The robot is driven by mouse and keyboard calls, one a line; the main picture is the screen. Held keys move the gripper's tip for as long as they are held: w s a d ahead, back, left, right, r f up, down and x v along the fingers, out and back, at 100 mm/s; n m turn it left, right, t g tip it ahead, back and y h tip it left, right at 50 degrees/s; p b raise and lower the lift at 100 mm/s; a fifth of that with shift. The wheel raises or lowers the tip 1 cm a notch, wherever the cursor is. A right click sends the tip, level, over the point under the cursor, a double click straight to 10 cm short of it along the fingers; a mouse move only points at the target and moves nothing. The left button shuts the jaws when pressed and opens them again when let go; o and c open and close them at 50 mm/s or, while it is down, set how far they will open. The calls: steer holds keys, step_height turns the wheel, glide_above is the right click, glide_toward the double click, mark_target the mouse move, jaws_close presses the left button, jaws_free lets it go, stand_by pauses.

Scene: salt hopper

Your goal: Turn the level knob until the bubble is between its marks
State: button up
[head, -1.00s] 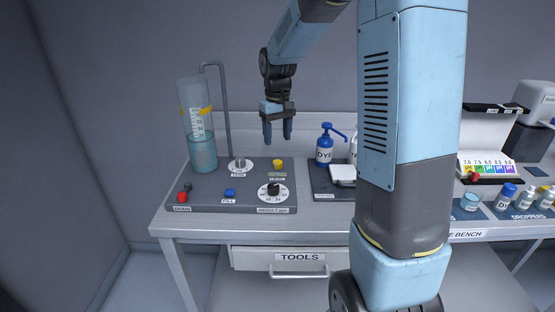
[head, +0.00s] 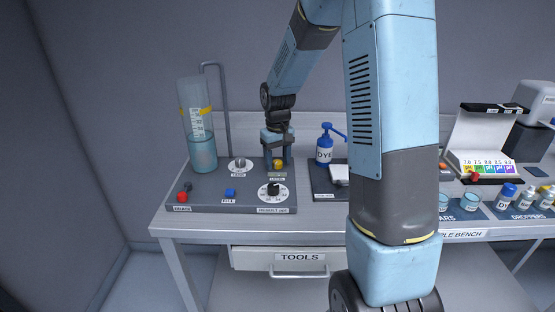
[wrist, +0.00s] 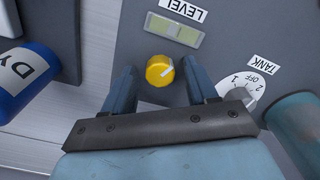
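The bubble and marks are too small to make out clearly. My gripper (wrist: 160,82) is open, with one finger on each side of the knob and gaps between fingers and knob. In the head view my gripper (head: 277,165) is low over the panel at the knob.
The white tank dial (wrist: 249,90) is close beside one finger. The blue dye bottle (head: 325,146) stands to the right of the panel. A clear cylinder (head: 200,130) with liquid stands at the left. A black-knobbed dial (head: 274,190) and a blue fill button (head: 230,192) sit nearer the front.

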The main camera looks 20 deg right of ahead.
mark_target(277, 162)
steer(key=c, duration=1)
steer(key=shift+m, duration=1.3)
steer(key=o, duration=1.1)
steer(key=shift+c, duration=0.2)
steer(key=shift+r, duration=0.15)
step_height(277, 162, up, 14)
steer(key=shift+f, duration=0.25)
